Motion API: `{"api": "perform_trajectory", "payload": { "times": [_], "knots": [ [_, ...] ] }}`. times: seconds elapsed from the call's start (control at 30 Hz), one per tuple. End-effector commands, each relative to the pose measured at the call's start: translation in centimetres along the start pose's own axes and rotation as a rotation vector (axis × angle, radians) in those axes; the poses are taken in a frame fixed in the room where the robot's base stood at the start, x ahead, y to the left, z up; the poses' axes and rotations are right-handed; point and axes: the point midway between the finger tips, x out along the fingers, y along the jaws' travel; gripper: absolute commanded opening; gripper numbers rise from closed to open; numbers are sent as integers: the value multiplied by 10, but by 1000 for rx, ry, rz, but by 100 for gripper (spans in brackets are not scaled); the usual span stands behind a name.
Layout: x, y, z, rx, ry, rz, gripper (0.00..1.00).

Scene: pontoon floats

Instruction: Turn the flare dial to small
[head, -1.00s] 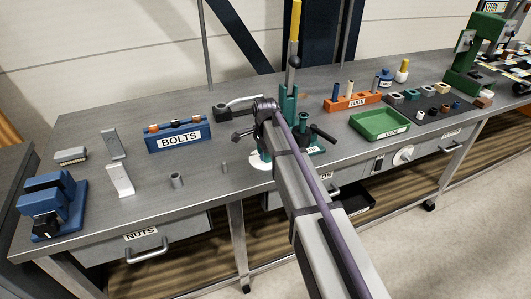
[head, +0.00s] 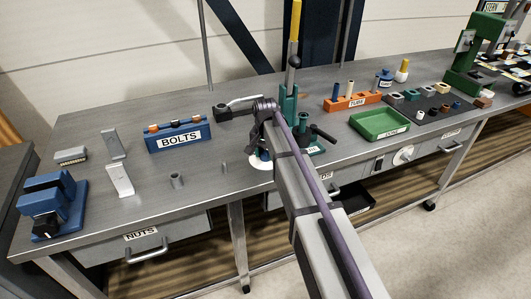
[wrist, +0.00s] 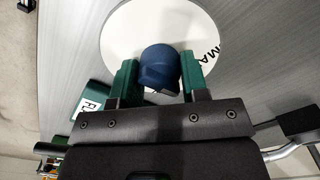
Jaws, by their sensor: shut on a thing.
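The flare dial is a round white disc (wrist: 118,36) with a dark blue knob (wrist: 158,66) at its middle, in the wrist view. Part of a word, "MA", shows on the disc's right side; the other markings are hidden or out of frame. My gripper (wrist: 160,74) has a green-tipped finger on each side of the knob and is shut on it. In the head view the white disc (head: 257,163) lies on the bench beside the green flaring tool (head: 288,105), partly covered by my gripper (head: 260,150). The knob's pointer setting cannot be read.
A dark clamp-like part (head: 225,112) and the green tool's dark handle (head: 322,133) stand close to my wrist. A green tray (head: 380,124) is to the right.

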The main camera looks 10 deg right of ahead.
Motion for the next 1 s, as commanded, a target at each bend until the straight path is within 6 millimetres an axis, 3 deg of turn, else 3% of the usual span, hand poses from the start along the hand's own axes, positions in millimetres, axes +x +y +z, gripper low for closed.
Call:
{"api": "perform_trajectory", "payload": {
  "times": [0.6,1.0],
  "knots": [
    [0,0,0,-541,-1,0,18],
    [0,0,0,-707,-1,0,18]
  ]
}}
